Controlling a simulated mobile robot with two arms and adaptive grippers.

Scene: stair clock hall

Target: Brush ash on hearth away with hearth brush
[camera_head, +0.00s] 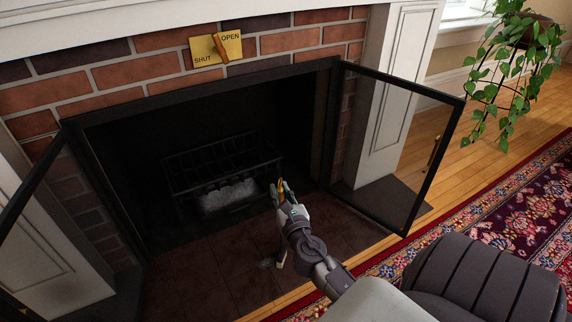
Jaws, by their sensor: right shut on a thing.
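My right gripper (280,190) reaches in from the lower right over the hearth (205,270), in front of the open fireplace. It is shut on the hearth brush (281,186), of which a small brass-yellow part shows at the fingertips. A pale piece (281,260) shows below my wrist, close to the hearth tiles, and looks like the lower part of the brush; my arm hides the stretch between. A small faint grey patch of ash (265,263) lies on the dark tiles just left of it. My left gripper is out of view.
The glass doors stand open, the right door (395,150) beside my arm and the left door (35,210) at the left edge. A black grate (215,165) with grey ash beneath stands inside. A brass OPEN/SHUT plate (205,53) is above. A patterned rug (510,215) lies right.

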